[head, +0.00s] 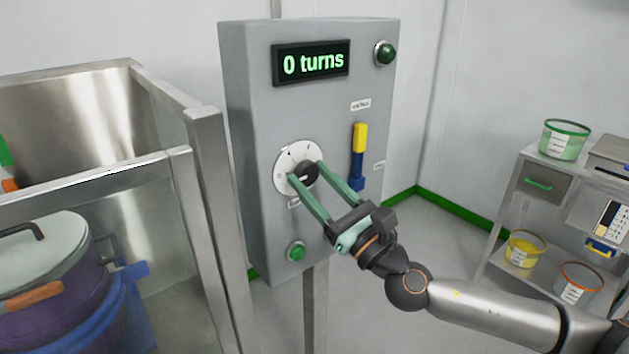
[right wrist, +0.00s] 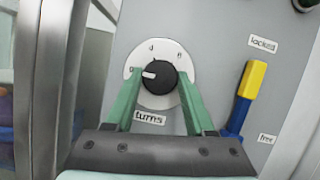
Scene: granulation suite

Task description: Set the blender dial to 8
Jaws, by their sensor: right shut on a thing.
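The blender dial is a black knob (right wrist: 160,76) on a round white plate (head: 284,163) on the grey control box. Its white pointer points left in the right wrist view. A label reading "turns" (right wrist: 149,119) sits below it; the small plate marks are hard to read. The display (head: 311,64) reads "0 turns". My right gripper (head: 306,172) reaches in from the lower right, its two green fingers on either side of the knob and shut on it. My left gripper is not in view.
A yellow and blue lever (head: 358,157) stands upright right of the dial, between "locked" and "free" labels. Green buttons (head: 296,251) (head: 385,53) are on the box. A steel frame (head: 211,190) stands close left, a shelf with tubs (head: 565,139) at right.

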